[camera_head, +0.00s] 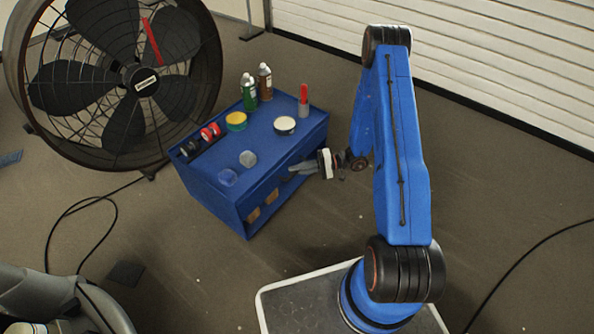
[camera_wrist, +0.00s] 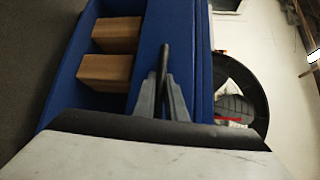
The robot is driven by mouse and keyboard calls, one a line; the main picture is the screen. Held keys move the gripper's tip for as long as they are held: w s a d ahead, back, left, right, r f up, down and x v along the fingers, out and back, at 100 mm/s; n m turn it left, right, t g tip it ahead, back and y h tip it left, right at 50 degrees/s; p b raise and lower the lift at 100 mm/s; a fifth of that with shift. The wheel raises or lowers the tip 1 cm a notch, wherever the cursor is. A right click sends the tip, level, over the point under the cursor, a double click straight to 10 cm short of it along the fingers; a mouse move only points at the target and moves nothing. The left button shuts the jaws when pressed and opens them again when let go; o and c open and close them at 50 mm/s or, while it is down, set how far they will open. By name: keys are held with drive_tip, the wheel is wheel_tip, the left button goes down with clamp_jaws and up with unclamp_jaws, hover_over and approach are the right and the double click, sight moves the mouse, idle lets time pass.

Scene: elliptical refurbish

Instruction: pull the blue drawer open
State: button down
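The blue cabinet (camera_head: 205,190) stands on the floor left of my arm. Its blue drawer front (camera_wrist: 182,50) shows in the wrist view, with a dark upright bar handle (camera_wrist: 165,58). I see no clear gap around the drawer in the head view. My gripper (camera_head: 291,173) reaches the cabinet's front side from the right. In the wrist view my gripper's grey fingers (camera_wrist: 163,92) lie close on both sides of the handle and look shut on it. The actual contact is partly hidden by the fingers.
Beside the drawer front, an open compartment holds wooden blocks (camera_wrist: 104,72). On the cabinet top stand a green spray can (camera_head: 249,93), a brown bottle (camera_head: 265,82), tape rolls (camera_head: 236,121) and jars. A large fan (camera_head: 120,80) stands behind left.

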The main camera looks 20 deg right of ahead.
drive_tip(key=shift+s+d, duration=0.1)
drive_tip(key=s+d, duration=0.7)
drive_tip(key=s, duration=0.3)
drive_tip(key=s+d, duration=0.8)
drive_tip(key=s, duration=0.3)
drive_tip(key=shift+d, duration=0.2)
drive_tip(key=c, duration=2.1)
unclamp_jaws()
drive_tip(key=shift+s+d, duration=0.1)
drive_tip(key=s+d+r, duration=0.1)
drive_tip(key=d, duration=0.7)
drive_tip(key=s+d+r, duration=0.1)
drive_tip(key=d, duration=0.8)
drive_tip(key=shift+s+r, duration=0.25)
